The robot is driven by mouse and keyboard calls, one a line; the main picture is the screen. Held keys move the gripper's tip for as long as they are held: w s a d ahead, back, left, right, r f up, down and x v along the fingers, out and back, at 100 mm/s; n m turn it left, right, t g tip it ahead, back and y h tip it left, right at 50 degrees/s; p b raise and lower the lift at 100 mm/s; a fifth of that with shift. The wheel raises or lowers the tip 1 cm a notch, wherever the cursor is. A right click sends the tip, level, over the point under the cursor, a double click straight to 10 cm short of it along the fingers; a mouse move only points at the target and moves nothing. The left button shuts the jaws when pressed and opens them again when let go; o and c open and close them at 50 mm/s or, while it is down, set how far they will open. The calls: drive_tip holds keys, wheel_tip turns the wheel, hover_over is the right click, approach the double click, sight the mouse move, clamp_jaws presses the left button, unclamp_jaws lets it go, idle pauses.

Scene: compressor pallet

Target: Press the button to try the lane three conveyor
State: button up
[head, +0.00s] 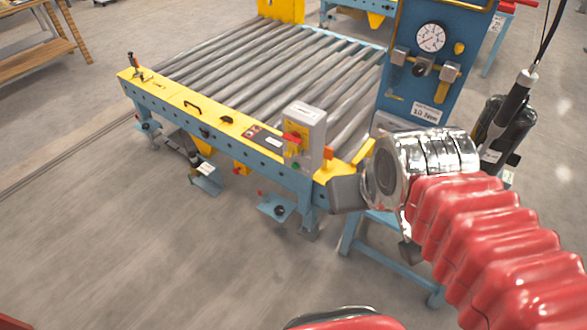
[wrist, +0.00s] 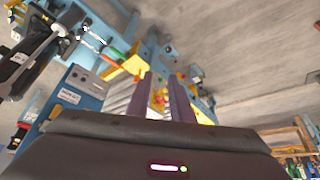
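A grey control box (head: 304,127) stands on the conveyor's yellow front rail in the head view. It has a red switch on a yellow plate (head: 294,140) and a small green button (head: 296,165) low on its front. My gripper (head: 347,193) is just right of the box, its dark body showing and its fingers not clear there. In the wrist view the two dark fingers of my gripper (wrist: 161,98) stand apart with nothing held. A red and yellow patch (wrist: 159,97) shows between them, likely the box's switch.
The roller conveyor (head: 270,66) stretches behind the yellow rail. A blue gauge panel (head: 428,65) stands behind my wrist, with a dark cylinder (head: 492,125) to its right. A lever (head: 134,64) rises at the rail's left end. The floor in front is mostly clear.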

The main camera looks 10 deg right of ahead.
clamp_jaws()
idle(1.4)
